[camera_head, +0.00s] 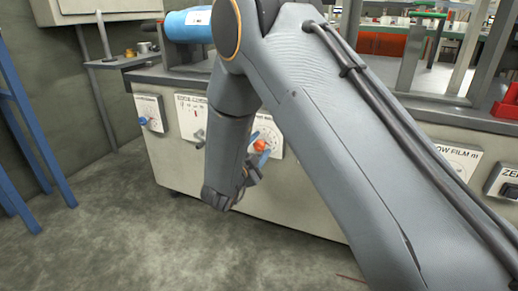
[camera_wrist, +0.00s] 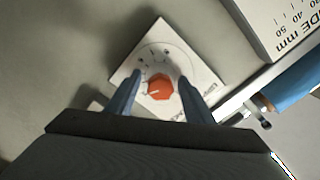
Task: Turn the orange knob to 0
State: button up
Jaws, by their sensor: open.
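The orange knob (camera_wrist: 160,87) sits on a white square dial plate (camera_wrist: 150,52) in the wrist view. A pale pointer line on it points toward the picture's left, and the dial numbers are too small to read. My gripper (camera_wrist: 160,88) is open, with one blue-grey finger on each side of the knob. A little room seems to show between the fingers and the knob; I cannot tell whether either touches. In the head view the orange knob (camera_head: 261,146) shows on the cabinet front, partly hidden by my gripper (camera_head: 252,168).
A blue knob (camera_head: 143,121) on its own plate is farther left on the cabinet front (camera_head: 300,190). A metal lever (camera_wrist: 258,110) stands near the dial plate in the wrist view. A blue frame (camera_head: 25,140) stands at the left. The floor (camera_head: 120,235) before the cabinet is clear.

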jog(key=c, duration=1.1)
jog(key=shift+o, duration=0.3)
